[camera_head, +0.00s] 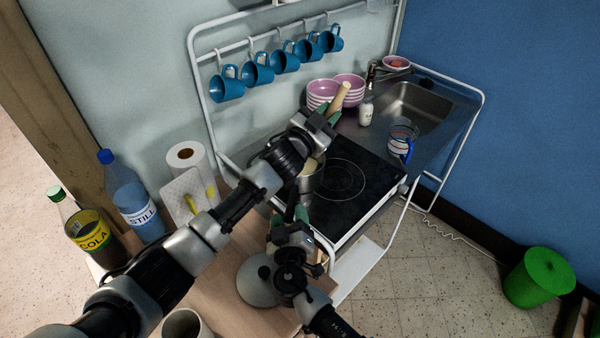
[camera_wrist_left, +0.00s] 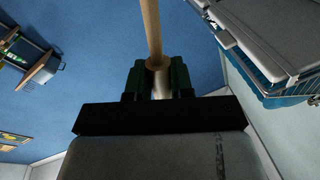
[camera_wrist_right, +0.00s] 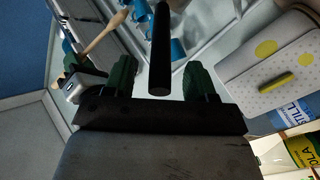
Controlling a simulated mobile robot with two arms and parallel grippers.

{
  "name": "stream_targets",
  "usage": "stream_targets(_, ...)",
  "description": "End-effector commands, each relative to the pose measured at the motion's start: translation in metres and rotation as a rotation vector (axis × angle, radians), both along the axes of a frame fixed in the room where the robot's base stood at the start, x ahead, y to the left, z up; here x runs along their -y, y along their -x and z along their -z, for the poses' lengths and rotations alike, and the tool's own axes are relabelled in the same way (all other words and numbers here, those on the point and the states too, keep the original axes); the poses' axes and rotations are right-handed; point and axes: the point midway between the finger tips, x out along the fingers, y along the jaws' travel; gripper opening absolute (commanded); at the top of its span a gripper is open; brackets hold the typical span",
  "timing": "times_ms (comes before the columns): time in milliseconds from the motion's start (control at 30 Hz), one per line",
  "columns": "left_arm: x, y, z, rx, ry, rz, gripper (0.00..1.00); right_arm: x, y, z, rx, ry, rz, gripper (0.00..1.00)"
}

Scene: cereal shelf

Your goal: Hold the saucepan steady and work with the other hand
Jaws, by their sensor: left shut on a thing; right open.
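The metal saucepan (camera_head: 313,180) stands at the left front of the black hob (camera_head: 365,182), partly hidden by my arms. My left gripper (camera_head: 325,120) is above it, shut on a wooden-handled utensil (camera_head: 341,95). The utensil's pale handle (camera_wrist_left: 151,30) rises from between the fingers in the left wrist view; its lower end reaches down toward the pan. My right gripper (camera_head: 290,213) is open in front of the pan. In the right wrist view the black saucepan handle (camera_wrist_right: 160,50) lies between its spread fingers (camera_wrist_right: 160,82), with gaps on both sides.
A grey lid (camera_head: 256,285) lies on the wooden counter (camera_head: 205,280). A paper towel roll (camera_head: 187,158), water bottle (camera_head: 125,195) and cola bottle (camera_head: 88,230) stand left. Pink bowls (camera_head: 322,93), a white bottle (camera_head: 366,112) and a measuring jug (camera_head: 402,140) are beyond the hob.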

Motion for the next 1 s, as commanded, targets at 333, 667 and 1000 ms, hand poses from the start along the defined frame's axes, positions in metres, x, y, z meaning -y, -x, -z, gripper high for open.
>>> stream_targets(333,0.000,0.000,0.000,0.001,0.001,0.000,0.00,0.002,0.052,0.001,-0.003,-0.001,-0.001,0.56)
stream_targets(667,0.000,0.000,0.000,0.001,0.001,0.000,0.00,0.005,0.110,0.001,-0.002,0.001,0.000,0.56)
stream_targets(1000,0.000,0.000,0.009,0.000,0.000,0.000,0.00,0.006,0.140,0.003,-0.002,0.000,0.000,0.56)
